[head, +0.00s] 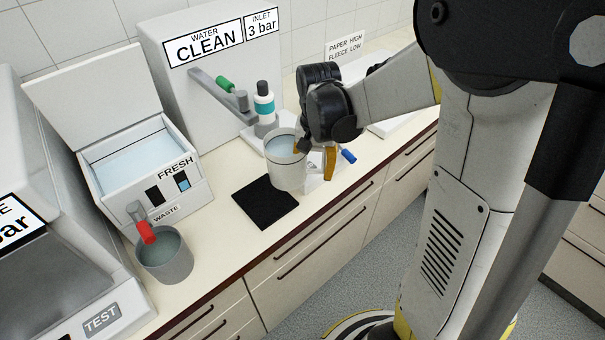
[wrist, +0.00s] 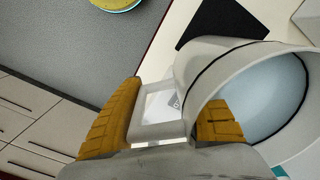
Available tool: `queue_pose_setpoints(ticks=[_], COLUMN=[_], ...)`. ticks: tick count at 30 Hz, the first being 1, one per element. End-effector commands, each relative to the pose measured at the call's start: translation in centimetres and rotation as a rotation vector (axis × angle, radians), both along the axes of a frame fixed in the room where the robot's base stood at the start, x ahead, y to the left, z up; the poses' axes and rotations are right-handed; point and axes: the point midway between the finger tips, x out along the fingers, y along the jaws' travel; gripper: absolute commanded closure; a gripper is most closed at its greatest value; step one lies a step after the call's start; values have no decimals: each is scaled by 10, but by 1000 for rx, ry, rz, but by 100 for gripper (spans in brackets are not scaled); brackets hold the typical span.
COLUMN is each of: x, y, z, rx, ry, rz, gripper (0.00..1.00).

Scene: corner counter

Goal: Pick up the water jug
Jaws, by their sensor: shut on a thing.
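The water jug (head: 286,178) is a pale, open-topped jug with bluish water inside, upright at the counter's middle. Its body also shows at the right of the wrist view (wrist: 200,62). My gripper (head: 314,158) is at the jug's right side, where the handle is. In the wrist view the squarish pale handle (wrist: 160,127) lies between my two orange fingers (wrist: 162,118). One finger is outside the handle, and the other overlaps the jug's mouth. My gripper is shut on the jug. I cannot tell whether its base touches the counter.
A black mat (head: 264,203) lies just left of the jug. A grey container (head: 166,262) stands under the red-handled waste tap (head: 146,233). The clean-water unit (head: 190,95), a teal-labelled bottle (head: 264,104) and a blue item (head: 348,157) are nearby. The counter's front edge is close.

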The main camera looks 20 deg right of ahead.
Motion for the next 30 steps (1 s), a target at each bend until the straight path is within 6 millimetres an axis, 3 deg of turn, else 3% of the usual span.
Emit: queue_pose_setpoints(ticks=[12,30], x=[-7,-10], y=[-32,-45], z=[21,28], rx=[0,0], ry=[0,0], rz=[-2,7], gripper=[96,96])
